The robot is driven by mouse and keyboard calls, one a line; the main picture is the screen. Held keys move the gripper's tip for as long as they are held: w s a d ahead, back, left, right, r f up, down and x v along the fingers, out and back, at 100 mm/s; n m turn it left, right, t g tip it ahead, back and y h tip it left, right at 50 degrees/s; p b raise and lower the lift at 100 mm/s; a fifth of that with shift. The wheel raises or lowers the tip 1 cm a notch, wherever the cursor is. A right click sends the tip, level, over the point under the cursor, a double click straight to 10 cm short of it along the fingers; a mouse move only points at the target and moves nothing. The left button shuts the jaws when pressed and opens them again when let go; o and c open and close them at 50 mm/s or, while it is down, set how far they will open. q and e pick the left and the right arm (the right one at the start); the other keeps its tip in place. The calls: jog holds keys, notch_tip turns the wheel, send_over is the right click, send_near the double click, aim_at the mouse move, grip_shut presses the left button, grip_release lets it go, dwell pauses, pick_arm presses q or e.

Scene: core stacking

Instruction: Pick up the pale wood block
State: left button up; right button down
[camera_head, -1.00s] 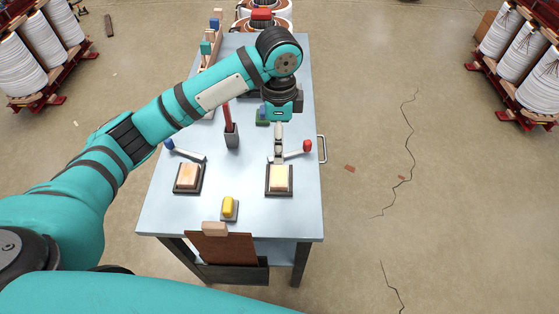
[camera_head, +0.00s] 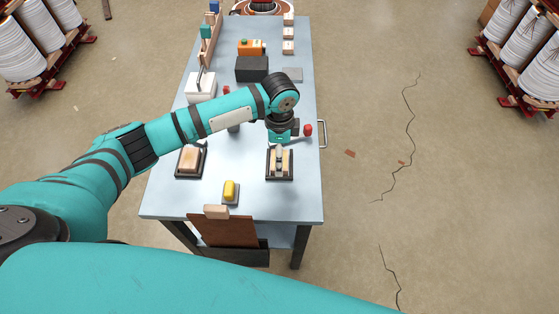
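The pale wood block (camera_head: 288,162) is cream coloured and sits in a dark square holder (camera_head: 280,178) at the table's right front. My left gripper (camera_head: 279,160) points down right over this block. Its grey fingers cover the middle of the block, with cream showing on both sides. I cannot tell whether the fingers touch the block or how far apart they are. My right gripper is not in view.
A peach-tan block (camera_head: 188,158) sits in a similar holder at left. A yellow block (camera_head: 230,190) stands on a small base at the front. A tan block (camera_head: 216,211) lies by the front edge. A red knob (camera_head: 308,130) stands near my gripper.

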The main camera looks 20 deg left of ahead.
pick_arm(q)
notch_tip(320, 180, down, 4)
jog(key=shift+w+a+r, duration=0.1)
jog(key=shift+w+r, duration=0.05)
jog(key=shift+r, duration=0.05)
jog(key=c, duration=1.3)
